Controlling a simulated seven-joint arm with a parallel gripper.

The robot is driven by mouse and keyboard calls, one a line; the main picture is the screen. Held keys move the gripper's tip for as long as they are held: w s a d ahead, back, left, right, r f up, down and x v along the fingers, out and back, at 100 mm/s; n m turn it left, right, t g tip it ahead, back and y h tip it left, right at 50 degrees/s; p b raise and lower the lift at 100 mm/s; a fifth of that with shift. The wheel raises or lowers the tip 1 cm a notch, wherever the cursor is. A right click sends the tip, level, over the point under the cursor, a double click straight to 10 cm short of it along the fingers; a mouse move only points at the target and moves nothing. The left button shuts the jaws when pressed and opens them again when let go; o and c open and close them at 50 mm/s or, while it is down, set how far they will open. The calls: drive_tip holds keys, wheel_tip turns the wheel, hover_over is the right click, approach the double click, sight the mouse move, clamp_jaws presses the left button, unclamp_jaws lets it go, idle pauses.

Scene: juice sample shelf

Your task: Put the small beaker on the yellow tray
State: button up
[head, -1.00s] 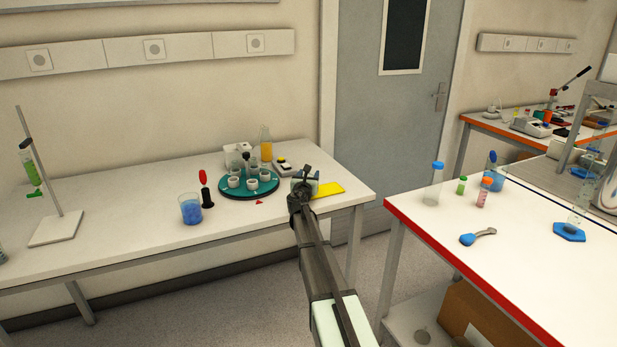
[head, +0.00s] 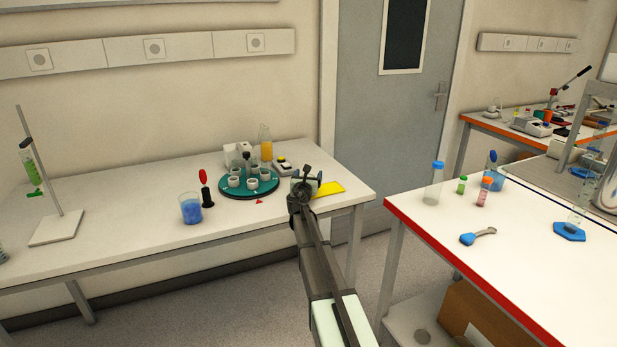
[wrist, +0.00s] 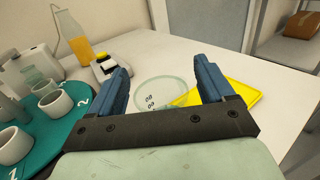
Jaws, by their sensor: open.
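The yellow tray (head: 334,188) lies flat near the right end of the white table; it also shows in the wrist view (wrist: 240,90). In the wrist view, a clear round glass with dark marks, which looks like the small beaker (wrist: 160,92), is between my spread fingers. It overlaps the tray's left edge in that view; whether it rests on the tray or the table, I cannot tell. My gripper (wrist: 163,72) is open around it, with a visible gap to each finger. In the head view my gripper (head: 306,176) largely hides the glass.
A teal round stand (head: 235,190) with white cups is left of my gripper. A bottle of orange juice (head: 265,146) and a small device with a yellow top (head: 284,164) stand behind. A blue-filled beaker (head: 190,209) is farther left.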

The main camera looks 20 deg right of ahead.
drive_tip(key=v, duration=1.1)
drive_tip(key=shift+s+a, duration=0.15)
drive_tip(key=shift+s, duration=0.05)
